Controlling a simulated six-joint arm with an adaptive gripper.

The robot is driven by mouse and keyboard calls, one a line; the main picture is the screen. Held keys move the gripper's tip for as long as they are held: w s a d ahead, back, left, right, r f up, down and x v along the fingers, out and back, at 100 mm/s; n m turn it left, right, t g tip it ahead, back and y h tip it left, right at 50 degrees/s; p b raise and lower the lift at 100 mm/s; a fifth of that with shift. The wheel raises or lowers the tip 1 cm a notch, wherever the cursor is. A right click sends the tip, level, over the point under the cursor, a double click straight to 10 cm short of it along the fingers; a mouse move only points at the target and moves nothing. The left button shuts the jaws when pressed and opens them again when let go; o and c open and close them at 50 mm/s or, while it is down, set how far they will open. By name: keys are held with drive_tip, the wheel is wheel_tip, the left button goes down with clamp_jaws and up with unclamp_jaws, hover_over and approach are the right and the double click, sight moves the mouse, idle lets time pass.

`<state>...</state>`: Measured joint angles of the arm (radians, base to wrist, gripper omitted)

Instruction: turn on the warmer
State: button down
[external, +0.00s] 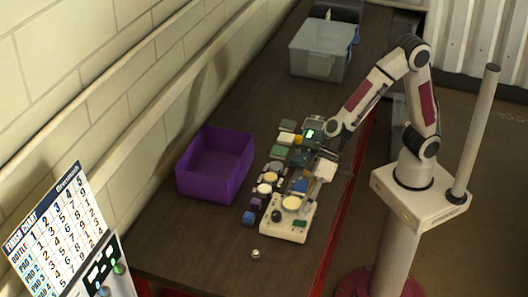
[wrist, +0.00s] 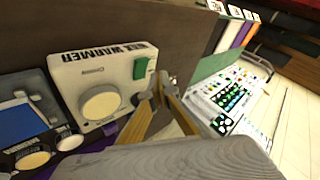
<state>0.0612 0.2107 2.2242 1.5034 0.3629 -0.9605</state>
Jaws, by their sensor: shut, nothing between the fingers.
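The warmer is a cream box (external: 288,228) with a round pale disc on top, a dark knob and a small green switch (external: 299,224). In the wrist view the warmer (wrist: 75,75) carries a label ending in "WARMER", and its green switch (wrist: 140,69) stands near its edge.
A purple bin (external: 216,165) stands left of several small blocks and round pots. A grey translucent bin (external: 320,50) is at the far end of the bench. A blue-and-grey device (wrist: 28,112) sits next to the warmer. The bench's near left part is mostly clear.

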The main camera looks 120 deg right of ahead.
sight(302, 221)
drive_tip(key=shift+f, duration=0.5)
drive_tip(key=shift+s+a+f, duration=0.1)
drive_tip(key=shift+s+f, duration=0.05)
drive_tip(key=shift+f, duration=0.65)
idle(2.1)
drive_tip(key=shift+r, duration=0.25)
drive_tip(key=shift+r, duration=0.5)
idle(0.5)
drive_tip(key=shift+w+d+r, duration=0.15)
drive_tip(key=shift+r, duration=1.1)
drive_tip(key=shift+w+d+r, duration=0.15)
drive_tip(key=shift+r, duration=1.1)
